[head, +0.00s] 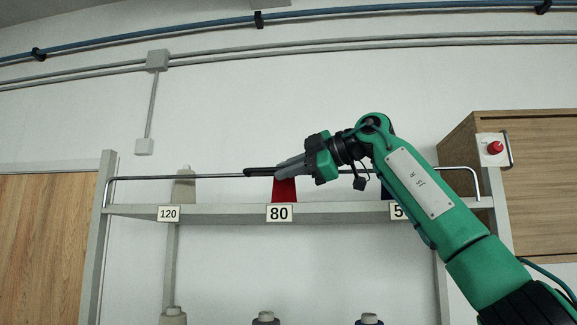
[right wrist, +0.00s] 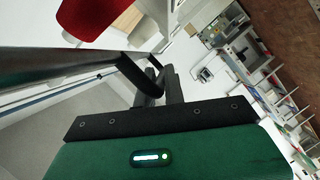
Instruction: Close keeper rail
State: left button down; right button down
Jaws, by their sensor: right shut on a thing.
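The keeper rail (head: 210,177) is a thin metal rod with bent ends. It runs level across the front of the upper shelf (head: 340,211), a little above its edge, and in front of the cones. My right gripper (head: 280,168) is shut on the rail near its middle, by the red cone (head: 285,190) above the "80" label. In the right wrist view the dark rail (right wrist: 70,62) runs into the closed fingers (right wrist: 150,85). My right arm hides part of the rail on the right. My left gripper is out of view.
A beige cone (head: 184,188) stands above the "120" label; a dark blue one is mostly hidden behind my arm. Several cones show at the lower edge. A red button (head: 495,148) is on the right post, near a wooden cabinet (head: 545,150).

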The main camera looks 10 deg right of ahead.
jog(key=c, duration=1.5)
grip_release()
jog(key=shift+w, duration=0.15)
jog(key=shift+s+d+b, duration=0.3)
jog(key=shift+s+d, duration=0.1)
jog(key=b+v, duration=0.3)
jog(key=v, duration=0.9)
jog(key=shift+s+d, duration=0.2)
jog(key=shift+d, duration=0.15)
jog(key=shift+r, duration=0.1)
